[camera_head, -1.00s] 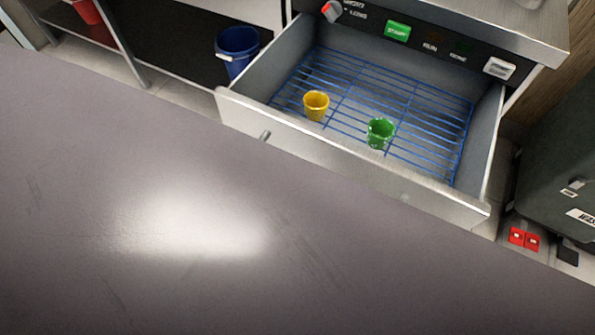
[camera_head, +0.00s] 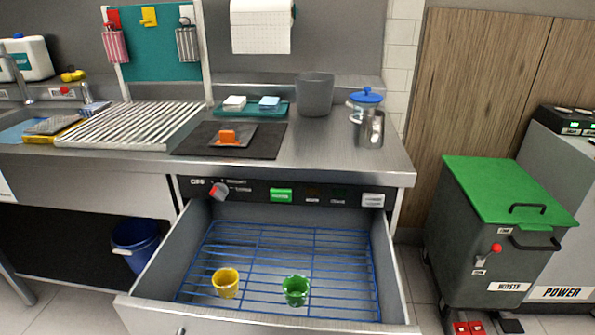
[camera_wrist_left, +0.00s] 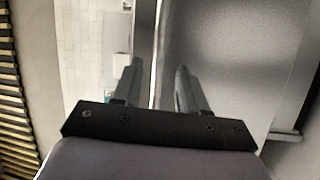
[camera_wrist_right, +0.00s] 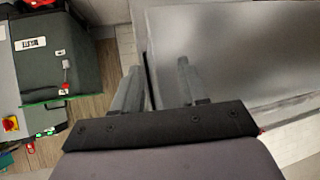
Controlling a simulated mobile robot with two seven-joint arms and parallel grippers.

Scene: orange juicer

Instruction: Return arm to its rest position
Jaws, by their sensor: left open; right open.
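My left gripper (camera_wrist_left: 155,90) shows in the left wrist view with its two fingers apart and nothing between them. My right gripper (camera_wrist_right: 160,88) shows in the right wrist view, also with fingers apart and empty. Neither arm shows in the head view. In the head view the drawer (camera_head: 270,312) under the counter stands pulled out. A yellow cup (camera_head: 226,283) and a green cup (camera_head: 296,291) stand on its blue wire rack (camera_head: 262,248).
A steel counter (camera_head: 330,150) carries a grey bin (camera_head: 315,95), a blue-lidded jug (camera_head: 367,125), a dark mat (camera_head: 195,143) and a teal tray (camera_head: 222,109). A green-lidded waste bin (camera_head: 495,235) stands at the right. A blue bucket (camera_head: 136,245) is at lower left.

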